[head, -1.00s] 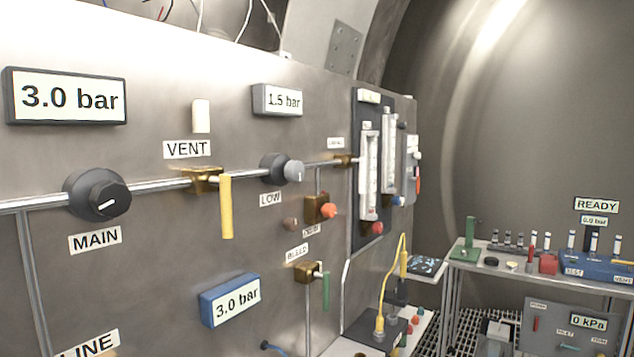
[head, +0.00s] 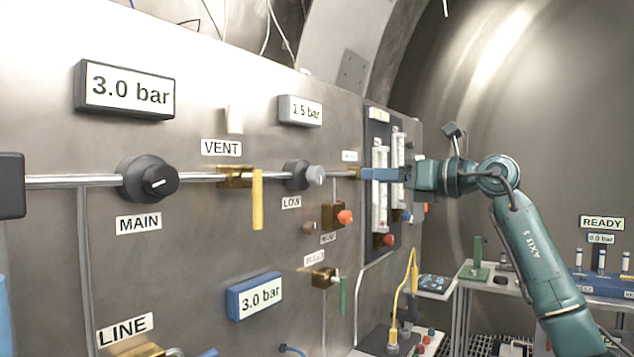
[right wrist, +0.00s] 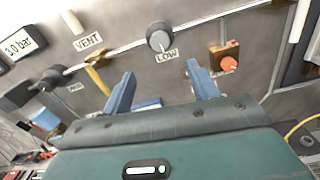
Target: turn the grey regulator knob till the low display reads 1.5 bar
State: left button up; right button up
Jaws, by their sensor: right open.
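The grey regulator knob (head: 316,175) sits on the pipe above the LOW label (head: 291,202). The low display (head: 300,110) above it reads 1.5 bar. My right gripper (head: 364,174) is at the right of the knob in the head view, in front of the flow tubes. In the right wrist view its two blue fingers (right wrist: 161,88) are spread apart and empty. The knob (right wrist: 160,40) shows beyond the fingertips there, between them and apart from them. My left gripper is not in view.
The black MAIN knob (head: 160,181) and its 3.0 bar display (head: 126,90) are at the left. The yellow VENT lever (head: 257,199) hangs left of the grey knob. An orange-red knob (head: 345,217) sits below right. A bench (head: 467,272) stands at the right.

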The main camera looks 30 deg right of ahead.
aim_at(320, 176)
jog(key=p+x, duration=0.3)
jog(key=x, duration=0.9)
jog(key=shift+w+a+p, duration=0.15)
jog(key=shift+w+p, duration=0.05)
jog(key=shift+p, duration=0.15)
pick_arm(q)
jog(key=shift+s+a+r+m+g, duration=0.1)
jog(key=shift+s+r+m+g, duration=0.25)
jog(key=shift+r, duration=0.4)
pick_arm(e)
jog(key=shift+w+a, duration=0.15)
jog(key=shift+w, duration=0.2)
jog(key=c, duration=0.9)
jog(key=shift+r+m+p, duration=0.1)
jog(key=shift+m+p, duration=0.3)
jog(key=shift+p, duration=0.25)
jog(key=shift+c, duration=0.4)
jog(key=o, duration=1)
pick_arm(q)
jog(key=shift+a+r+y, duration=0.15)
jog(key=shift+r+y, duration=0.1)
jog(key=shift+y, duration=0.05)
